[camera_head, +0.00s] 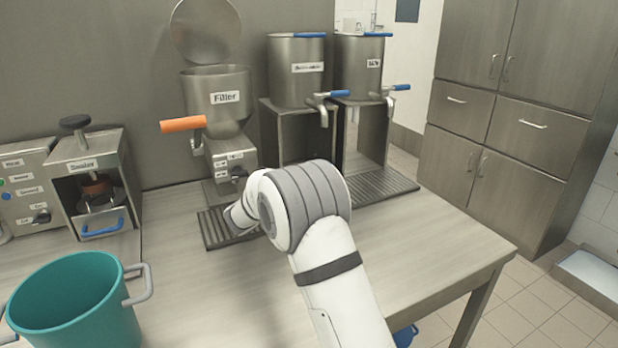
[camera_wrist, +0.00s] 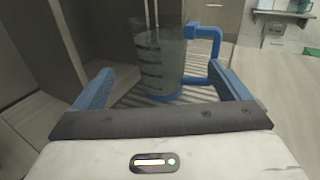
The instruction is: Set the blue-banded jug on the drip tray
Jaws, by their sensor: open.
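The blue-banded jug (camera_wrist: 158,55) is clear, with a blue band at its base and a blue handle on its right. In the wrist view it stands upright, apparently on the slatted drip tray (camera_wrist: 200,93). My gripper (camera_wrist: 161,70) is open, its blue fingers apart to the left and right of the jug's lower part. I cannot tell whether either finger touches it. In the head view my arm hides the jug and the gripper. A slatted tray shows there at right (camera_head: 395,186), and another under the filler (camera_head: 215,232).
A steel filler (camera_head: 215,115) with an orange handle and two steel tanks (camera_head: 297,85) with blue tap levers stand along the back. A sealer (camera_head: 92,185) stands at left, and a teal bucket (camera_head: 75,300) at front left. The table's front right is clear.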

